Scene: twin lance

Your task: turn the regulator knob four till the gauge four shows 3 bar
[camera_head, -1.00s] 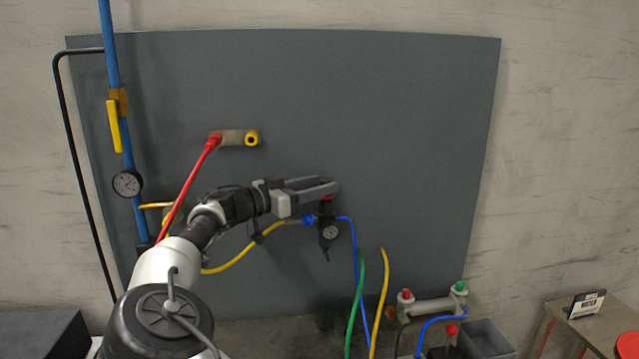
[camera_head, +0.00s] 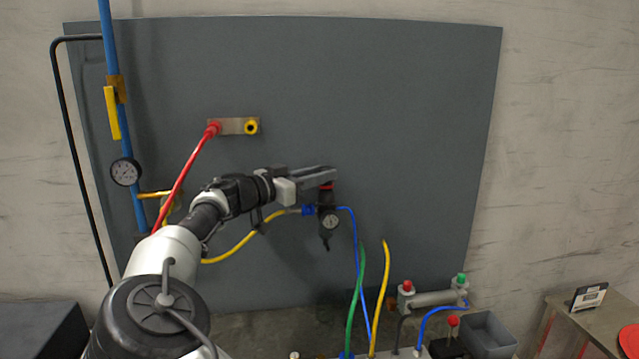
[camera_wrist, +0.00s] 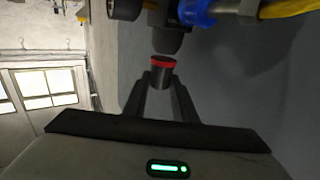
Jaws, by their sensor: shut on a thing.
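The regulator (camera_head: 326,236) hangs on the dark grey panel. Its small round gauge (camera_head: 330,221) faces out, but the needle is too small to read. The dark regulator knob with a red band (camera_head: 327,187) is at the regulator's top. In the wrist view the knob (camera_wrist: 162,75) sits between the two fingertips. My gripper (camera_head: 328,175) reaches in from the left and is shut on the knob; in the wrist view its fingers (camera_wrist: 161,88) point at the regulator body. The fingers partly hide the knob in the head view.
A blue fitting (camera_head: 308,210) with a yellow hose joins the regulator's left side; a blue hose leaves its right. A red hose (camera_head: 186,178) runs down behind my arm. A larger gauge (camera_head: 126,172) is on the blue pipe at left. The panel right of the regulator is clear.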

